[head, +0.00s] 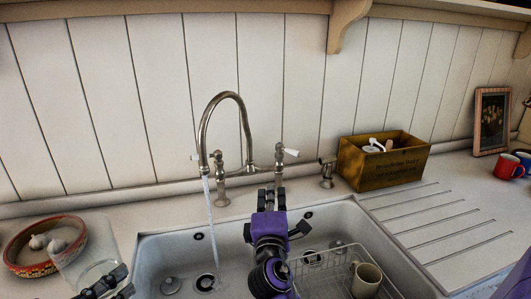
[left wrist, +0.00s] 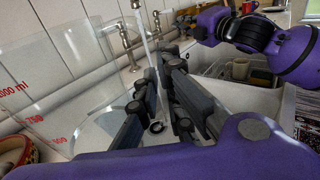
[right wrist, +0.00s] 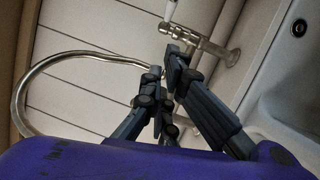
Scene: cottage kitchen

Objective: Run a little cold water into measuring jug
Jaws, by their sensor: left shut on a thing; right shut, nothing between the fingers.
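The clear measuring jug (head: 82,256) with red volume marks is at the lower left in the head view, left of the sink. It also shows in the left wrist view (left wrist: 38,92). My left gripper (head: 107,287) is shut on the jug. I cannot tell whether it holds any water. The tap (head: 228,97) is running, and its stream (head: 211,225) falls into the sink (head: 345,213), to the right of the jug. My right gripper (head: 270,188) is shut and empty, close to the right tap lever (head: 291,152); I cannot tell whether they touch.
A mug (head: 365,280) stands in a wire rack (head: 318,277) in the sink. A wooden box (head: 384,163) with utensils stands on the counter at right. A patterned bowl (head: 22,268) lies behind the jug at left. Red mug (head: 508,166) and picture frame (head: 491,121) are far right.

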